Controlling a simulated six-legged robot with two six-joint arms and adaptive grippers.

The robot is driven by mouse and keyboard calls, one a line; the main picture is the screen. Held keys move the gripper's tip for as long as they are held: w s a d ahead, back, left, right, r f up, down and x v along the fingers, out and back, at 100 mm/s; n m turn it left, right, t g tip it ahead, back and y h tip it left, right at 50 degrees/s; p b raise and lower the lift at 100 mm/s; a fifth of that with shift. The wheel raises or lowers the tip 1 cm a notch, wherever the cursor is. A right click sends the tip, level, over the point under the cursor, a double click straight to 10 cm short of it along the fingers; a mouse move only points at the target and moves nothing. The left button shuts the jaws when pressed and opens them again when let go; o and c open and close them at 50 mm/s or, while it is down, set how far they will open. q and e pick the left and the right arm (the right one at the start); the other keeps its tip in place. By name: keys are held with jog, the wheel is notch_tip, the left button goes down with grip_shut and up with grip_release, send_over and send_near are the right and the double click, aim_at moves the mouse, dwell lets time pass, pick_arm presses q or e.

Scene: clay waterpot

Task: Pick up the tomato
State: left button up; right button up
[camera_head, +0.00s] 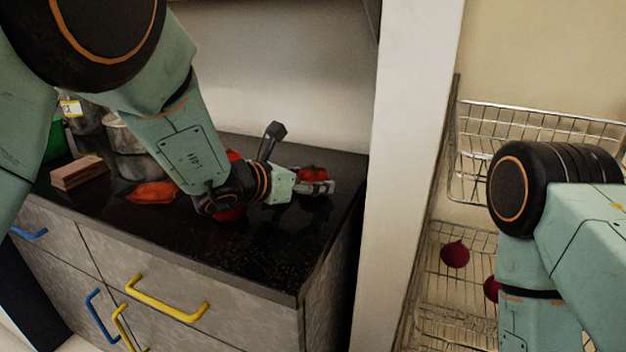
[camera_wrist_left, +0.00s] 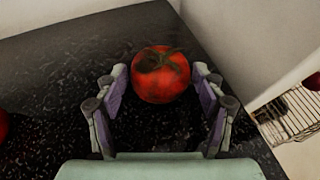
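A red tomato (camera_head: 313,173) with a dark stem sits on the black countertop (camera_head: 262,252) near its right end. In the left wrist view the tomato (camera_wrist_left: 161,74) lies just beyond and between the spread fingertips. My left gripper (camera_head: 318,187) is at the tomato and hides part of it in the head view. In the left wrist view the left gripper (camera_wrist_left: 160,85) is open, with a finger on each side of the tomato and no clear contact. My right arm (camera_head: 560,230) shows at the right, but its gripper is out of view.
Another red object (camera_head: 230,213) is partly hidden behind my left arm. An orange-red item (camera_head: 152,192), a brown block (camera_head: 80,172) and metal pots (camera_head: 125,140) stand to the left. A white wall edge (camera_head: 405,150) and wire baskets (camera_head: 535,130) are to the right.

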pick_arm(q)
jog(key=c, duration=0.8)
jog(key=shift+c, duration=0.2)
